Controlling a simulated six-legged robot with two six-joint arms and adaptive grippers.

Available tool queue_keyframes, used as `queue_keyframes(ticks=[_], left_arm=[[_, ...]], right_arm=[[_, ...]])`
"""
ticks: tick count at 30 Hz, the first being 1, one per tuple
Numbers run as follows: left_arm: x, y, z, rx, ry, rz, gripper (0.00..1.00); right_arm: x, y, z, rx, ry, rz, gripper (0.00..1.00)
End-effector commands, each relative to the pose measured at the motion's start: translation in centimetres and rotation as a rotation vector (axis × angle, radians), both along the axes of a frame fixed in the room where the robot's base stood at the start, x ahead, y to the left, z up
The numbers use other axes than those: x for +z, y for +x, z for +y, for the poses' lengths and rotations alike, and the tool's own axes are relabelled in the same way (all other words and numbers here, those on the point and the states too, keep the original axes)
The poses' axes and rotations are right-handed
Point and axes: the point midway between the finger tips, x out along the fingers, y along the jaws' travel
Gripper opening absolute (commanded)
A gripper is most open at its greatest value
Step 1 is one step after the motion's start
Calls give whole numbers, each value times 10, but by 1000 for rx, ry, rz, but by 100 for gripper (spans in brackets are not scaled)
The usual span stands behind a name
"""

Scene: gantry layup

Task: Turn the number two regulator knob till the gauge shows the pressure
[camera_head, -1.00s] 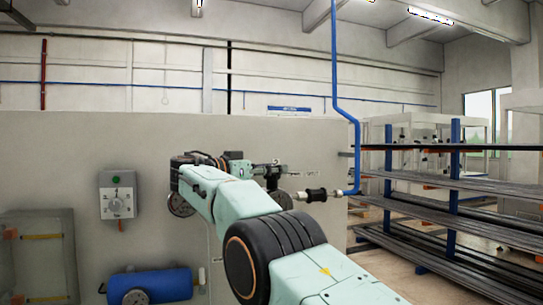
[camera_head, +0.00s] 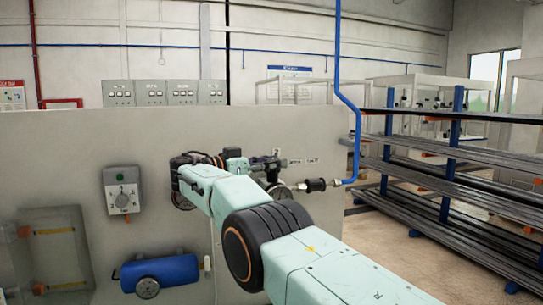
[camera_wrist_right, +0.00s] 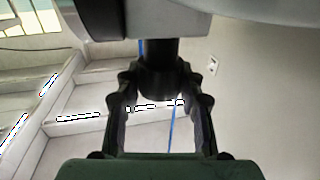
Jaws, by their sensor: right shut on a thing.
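My right gripper (camera_head: 262,165) is at the regulator fittings on the grey panel, seen past my own arm. In the right wrist view its two black fingers (camera_wrist_right: 160,105) stand on either side of a dark round knob (camera_wrist_right: 160,78) and are shut on it. The knob sits under a grey body (camera_wrist_right: 150,22). A round gauge (camera_head: 281,191) is partly hidden behind my arm, and its reading cannot be made out. No number shows on the knob. My left gripper is out of view.
A blue pipe (camera_head: 348,100) drops to a black fitting (camera_head: 316,184) right of the gripper. A grey switch box (camera_head: 123,190) and a blue tank (camera_head: 160,271) are at left. A rack of long bars (camera_head: 450,180) stands at right, with open floor before it.

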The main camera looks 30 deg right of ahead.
Motion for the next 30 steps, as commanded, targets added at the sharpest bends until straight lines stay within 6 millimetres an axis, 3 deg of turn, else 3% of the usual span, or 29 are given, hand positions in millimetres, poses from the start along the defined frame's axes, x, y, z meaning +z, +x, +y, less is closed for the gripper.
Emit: queue_keyframes(ticks=[15, 16, 24, 30], left_arm=[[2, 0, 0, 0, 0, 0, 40], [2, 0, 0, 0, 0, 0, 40], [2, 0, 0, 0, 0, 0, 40], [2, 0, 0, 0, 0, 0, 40]], right_arm=[[-7, -1, -1, -10, 5, 11, 6], [-7, -2, -1, -10, 5, 11, 39], [-4, -1, 0, -7, 2, 5, 62], [-2, -1, 0, -6, 1, 3, 62]])
